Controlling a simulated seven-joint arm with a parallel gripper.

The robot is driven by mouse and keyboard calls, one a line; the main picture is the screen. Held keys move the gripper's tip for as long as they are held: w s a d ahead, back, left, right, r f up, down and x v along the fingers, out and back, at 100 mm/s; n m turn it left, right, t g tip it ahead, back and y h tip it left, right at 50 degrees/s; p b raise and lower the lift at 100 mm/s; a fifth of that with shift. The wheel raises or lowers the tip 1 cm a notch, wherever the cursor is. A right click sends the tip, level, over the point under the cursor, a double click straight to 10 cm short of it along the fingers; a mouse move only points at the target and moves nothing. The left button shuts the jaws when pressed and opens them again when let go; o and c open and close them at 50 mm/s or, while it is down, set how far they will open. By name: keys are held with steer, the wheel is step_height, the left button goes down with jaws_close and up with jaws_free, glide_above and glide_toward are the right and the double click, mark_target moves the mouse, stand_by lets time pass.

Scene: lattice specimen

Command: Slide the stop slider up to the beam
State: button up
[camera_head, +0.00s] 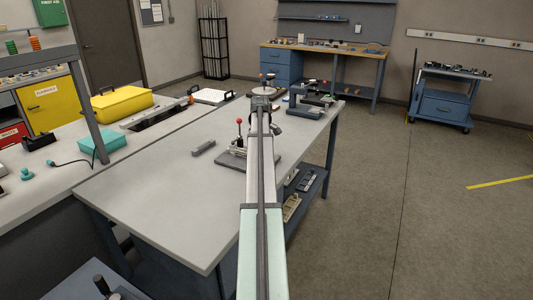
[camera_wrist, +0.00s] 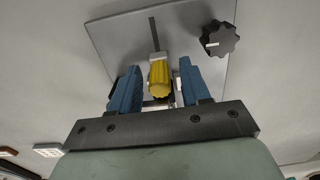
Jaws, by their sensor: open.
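My gripper (camera_wrist: 158,72) is open in the wrist view, with one blue finger on each side of a yellow ribbed grip (camera_wrist: 159,76). Gaps show between the fingers and the grip. The grip joins a small metal piece in line with a dark slot (camera_wrist: 154,32) in a grey plate (camera_wrist: 110,36); it looks like the stop slider. A black lobed knob (camera_wrist: 219,39) with a white mark sits on the plate to the right. I cannot make out the beam in the wrist view. In the head view my arm hides the gripper and the slider.
The grey worktable (camera_head: 150,195) is mostly clear at its near left. A red-knobbed clamp fixture (camera_head: 238,143) stands left of my arm, with a small grey block (camera_head: 203,147) near it. Another dark fixture (camera_head: 312,93) stands at the far right end.

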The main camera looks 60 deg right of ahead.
steer(key=shift+r, duration=2.55)
